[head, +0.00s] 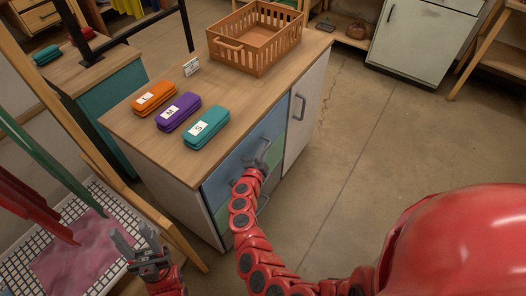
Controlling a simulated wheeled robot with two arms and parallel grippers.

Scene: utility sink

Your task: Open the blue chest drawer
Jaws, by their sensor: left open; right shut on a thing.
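The chest (160,170) has a wooden top and a blue drawer (224,178) at the upper part of its front. The blue drawer's front looks about flush with the chest. My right gripper (262,152) is at this front, shut on the drawer's handle, which is mostly hidden by the fingers. My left gripper (137,246) is open and empty at the lower left, above the white grid rack and apart from the chest.
Orange (153,97), purple (178,112) and teal (206,128) cases and an orange basket (256,38) sit on the chest top. A white door (305,108) adjoins the drawers. A wooden post stands near my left gripper. Floor (350,160) at right is clear.

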